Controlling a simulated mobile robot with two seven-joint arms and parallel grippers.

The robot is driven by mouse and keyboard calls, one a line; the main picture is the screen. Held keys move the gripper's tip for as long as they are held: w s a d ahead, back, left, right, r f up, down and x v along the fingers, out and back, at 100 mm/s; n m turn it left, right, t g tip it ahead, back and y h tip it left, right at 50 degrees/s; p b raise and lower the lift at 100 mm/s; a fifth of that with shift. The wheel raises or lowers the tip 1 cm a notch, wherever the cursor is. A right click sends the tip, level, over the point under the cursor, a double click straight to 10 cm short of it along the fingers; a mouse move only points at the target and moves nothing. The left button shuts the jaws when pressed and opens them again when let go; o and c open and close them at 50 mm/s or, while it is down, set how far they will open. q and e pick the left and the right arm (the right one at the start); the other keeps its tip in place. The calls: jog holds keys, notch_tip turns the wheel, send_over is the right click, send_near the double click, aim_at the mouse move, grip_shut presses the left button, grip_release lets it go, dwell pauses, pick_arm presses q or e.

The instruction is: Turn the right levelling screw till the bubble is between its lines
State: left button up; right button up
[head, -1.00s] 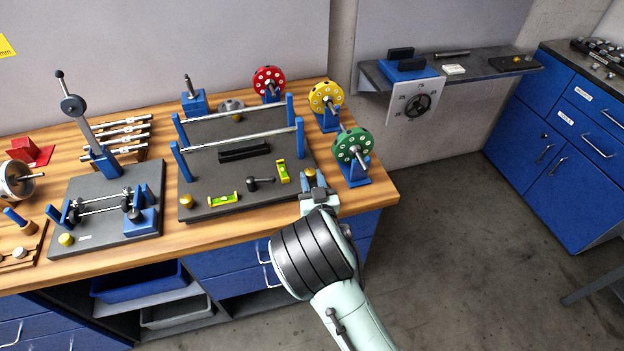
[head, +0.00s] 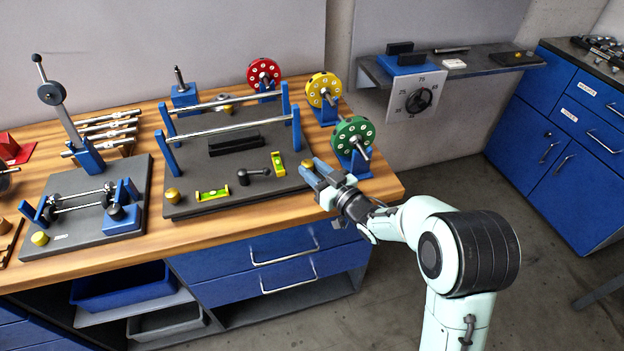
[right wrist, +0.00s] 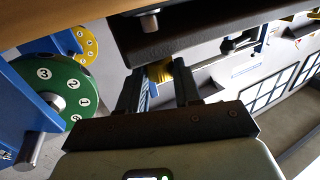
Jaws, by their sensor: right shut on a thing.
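The right levelling screw, a small brass knob (head: 307,163), is at the right front corner of the dark balancing base plate (head: 230,202). My right gripper (head: 316,173) reaches it from the right and is shut on it. In the right wrist view the brass knob (right wrist: 160,71) shows between the two fingers (right wrist: 160,88). A yellow-green level (head: 278,163) lies near the plate's right side, and another level (head: 212,193) lies along the front edge. Their bubbles are too small to read against the lines. My left gripper is not in view.
A green disc (head: 352,136) on a blue stand is close behind my right gripper. Yellow (head: 323,90) and red (head: 264,74) discs stand farther back. The bench's front edge runs just below.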

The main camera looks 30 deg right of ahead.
jog(key=shift+w+d+n+g+y+b, duration=0.15)
jog(key=shift+n+y+b, duration=0.3)
jog(key=shift+y, duration=0.25)
jog(key=shift+s+d+n+g+y+b, duration=0.15)
jog(key=shift+n+y+b, duration=0.25)
jog(key=shift+y, duration=0.3)
jog(key=shift+w+r, duration=0.1)
jog(key=shift+a, duration=0.1)
jog(key=o, duration=1)
jog(key=shift+o, duration=0.2)
jog(key=v, duration=1.3)
